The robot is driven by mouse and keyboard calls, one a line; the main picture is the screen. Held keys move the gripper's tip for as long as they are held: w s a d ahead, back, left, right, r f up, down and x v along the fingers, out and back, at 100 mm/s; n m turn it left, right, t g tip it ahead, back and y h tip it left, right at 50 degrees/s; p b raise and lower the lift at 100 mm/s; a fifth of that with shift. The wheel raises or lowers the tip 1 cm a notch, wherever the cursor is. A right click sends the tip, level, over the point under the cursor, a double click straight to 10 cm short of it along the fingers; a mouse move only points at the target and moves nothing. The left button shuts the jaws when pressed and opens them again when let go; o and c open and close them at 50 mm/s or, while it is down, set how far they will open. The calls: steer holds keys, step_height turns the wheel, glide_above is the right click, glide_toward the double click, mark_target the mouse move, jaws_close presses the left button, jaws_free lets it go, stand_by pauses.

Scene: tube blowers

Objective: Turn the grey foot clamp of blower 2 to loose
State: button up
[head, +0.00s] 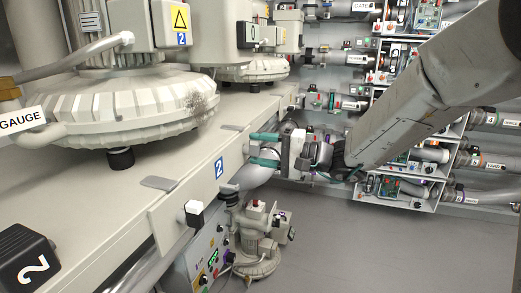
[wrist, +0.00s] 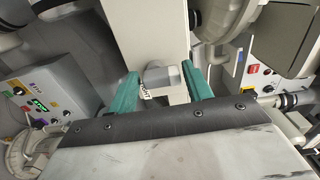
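Blower 2 (head: 125,110) is the large pale ribbed housing at the left in the head view, with a yellow warning sign and a blue 2 above it. Flat grey pieces (head: 158,183) lie at the bench edge below it. My gripper (head: 262,149) is open, its green fingers pointing left at the bench front. In the wrist view, a light grey block (wrist: 163,76) lies between the fingertips of my gripper (wrist: 166,86). A partly hidden label ending in "GHT" (wrist: 145,90) is beside it. I cannot tell whether the fingers touch the block.
The cream bench (head: 95,205) fills the left, with a blue 2 plate (head: 219,168) on its front. A white-and-black knob (head: 194,213) sticks out there. A control box (head: 205,262) and small pump (head: 257,250) stand below. Grey floor (head: 350,235) is clear at lower right.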

steer(key=shift+o, duration=0.5)
steer(key=v, duration=0.7)
steer(key=shift+d, duration=0.35)
steer(key=shift+s, duration=0.1)
